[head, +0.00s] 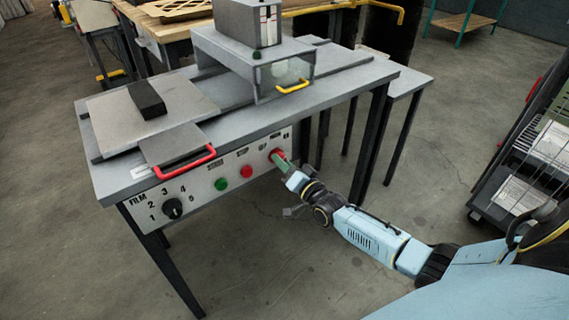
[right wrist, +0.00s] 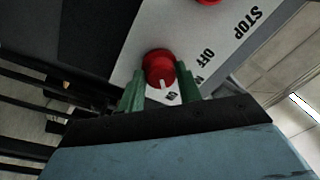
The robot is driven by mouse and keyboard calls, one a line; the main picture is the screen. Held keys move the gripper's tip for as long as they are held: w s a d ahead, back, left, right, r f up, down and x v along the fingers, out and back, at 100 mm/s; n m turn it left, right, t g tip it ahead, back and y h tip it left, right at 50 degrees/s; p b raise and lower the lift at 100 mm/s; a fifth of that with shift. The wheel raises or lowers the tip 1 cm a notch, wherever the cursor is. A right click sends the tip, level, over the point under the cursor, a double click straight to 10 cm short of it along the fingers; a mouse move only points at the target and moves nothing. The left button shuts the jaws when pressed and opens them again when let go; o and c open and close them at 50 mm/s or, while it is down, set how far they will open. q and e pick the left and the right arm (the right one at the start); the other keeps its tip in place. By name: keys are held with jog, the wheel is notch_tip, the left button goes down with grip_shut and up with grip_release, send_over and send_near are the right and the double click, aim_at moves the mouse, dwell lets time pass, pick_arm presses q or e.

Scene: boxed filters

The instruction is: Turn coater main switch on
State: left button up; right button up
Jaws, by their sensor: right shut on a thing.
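The coater (head: 330,87) is a grey bench machine with a pale control panel on its front. The main switch, a red rotary knob with a white mark, shows at the panel's right end (head: 276,153) and in the right wrist view (right wrist: 158,68). Its white mark points toward the ON label in the right wrist view. My right gripper (head: 281,163) has its green fingers (right wrist: 160,92) on either side of the red knob and is shut on it. The fingers partly cover the knob in the head view. My left gripper is not in view.
The panel also has a red button (head: 246,171), a green button (head: 221,184) and a black film dial (head: 172,208). A red handle (head: 185,163) sticks out above the panel. A rack (head: 520,160) stands at the right. The floor before the coater is clear.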

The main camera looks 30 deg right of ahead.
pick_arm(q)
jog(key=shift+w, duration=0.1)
pick_arm(e)
jog(key=shift+w+a+r, duration=0.1)
jog(key=shift+w+r, duration=0.1)
jog(key=shift+r, duration=0.15)
jog(key=o, duration=0.9)
jog(key=shift+o, duration=0.4)
jog(key=shift+w+f, duration=0.1)
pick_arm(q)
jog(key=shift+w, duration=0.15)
pick_arm(e)
jog(key=shift+f, duration=0.1)
jog(key=shift+s, duration=0.2)
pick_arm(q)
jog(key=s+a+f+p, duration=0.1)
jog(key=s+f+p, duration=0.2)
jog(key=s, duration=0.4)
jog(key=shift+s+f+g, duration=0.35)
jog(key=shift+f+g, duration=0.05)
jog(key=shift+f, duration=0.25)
pick_arm(e)
jog(key=s+d+f, duration=0.1)
jog(key=s, duration=1.2)
